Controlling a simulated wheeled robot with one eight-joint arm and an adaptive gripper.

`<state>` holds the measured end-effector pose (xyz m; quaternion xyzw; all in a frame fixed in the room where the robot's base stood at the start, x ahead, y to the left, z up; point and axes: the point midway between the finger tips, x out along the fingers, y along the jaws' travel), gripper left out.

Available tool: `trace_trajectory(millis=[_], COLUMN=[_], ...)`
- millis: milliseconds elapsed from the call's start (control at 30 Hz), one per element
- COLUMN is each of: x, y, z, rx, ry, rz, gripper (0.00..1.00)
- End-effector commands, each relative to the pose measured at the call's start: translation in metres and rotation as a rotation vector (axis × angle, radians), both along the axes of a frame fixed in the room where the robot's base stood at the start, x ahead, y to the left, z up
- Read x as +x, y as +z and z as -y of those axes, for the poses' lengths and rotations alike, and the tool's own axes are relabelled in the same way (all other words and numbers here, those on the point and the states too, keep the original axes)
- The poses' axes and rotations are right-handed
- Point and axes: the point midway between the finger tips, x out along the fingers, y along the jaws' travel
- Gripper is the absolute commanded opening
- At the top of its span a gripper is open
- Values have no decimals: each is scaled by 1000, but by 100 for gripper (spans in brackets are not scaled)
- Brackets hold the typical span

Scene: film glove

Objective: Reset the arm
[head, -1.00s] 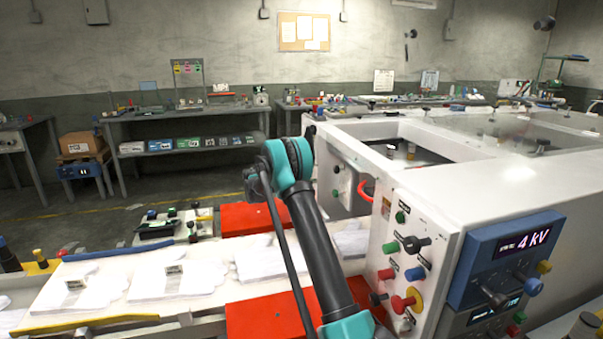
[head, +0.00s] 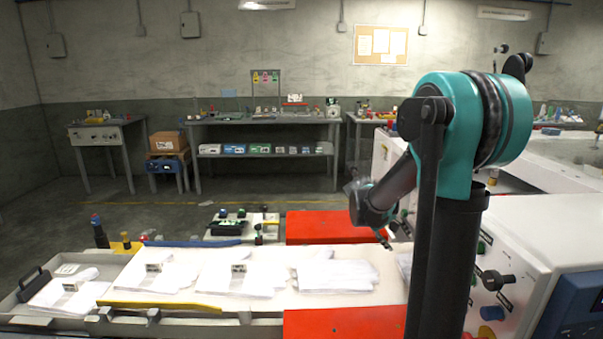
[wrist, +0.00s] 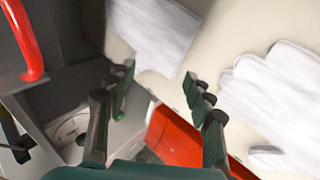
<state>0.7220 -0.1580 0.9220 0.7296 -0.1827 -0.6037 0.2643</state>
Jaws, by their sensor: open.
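My arm rises tall and folded on the right of the head view, with its forearm reaching down and left. My gripper (wrist: 158,92) is open and empty in the wrist view, its two dark green fingers apart. In the head view its end (head: 384,238) is small, dark and partly hidden, near the white machine and above the belt. White gloves (head: 335,274) lie flat in a row on the pale belt (head: 205,298). Gloves (wrist: 155,32) also show beyond the fingers in the wrist view, apart from them. Small labelled blocks (head: 239,268) rest on some gloves.
The white machine (head: 540,235) with knobs stands close on the right. A red handle (wrist: 28,40) shows at the wrist view's upper left.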

Motion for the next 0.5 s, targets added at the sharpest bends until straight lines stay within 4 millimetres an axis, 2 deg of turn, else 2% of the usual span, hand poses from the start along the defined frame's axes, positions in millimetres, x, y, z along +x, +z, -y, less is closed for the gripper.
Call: trace_trajectory(millis=[33,100,400,500], x=[-22,-48,-159,-189], y=[-6,-15,-58,-72], z=[-6,-17,-71,-89], rx=[47,121,427,517], ry=[2,7,12,10], rz=[9,24,103,131], gripper=[53,53,53,53])
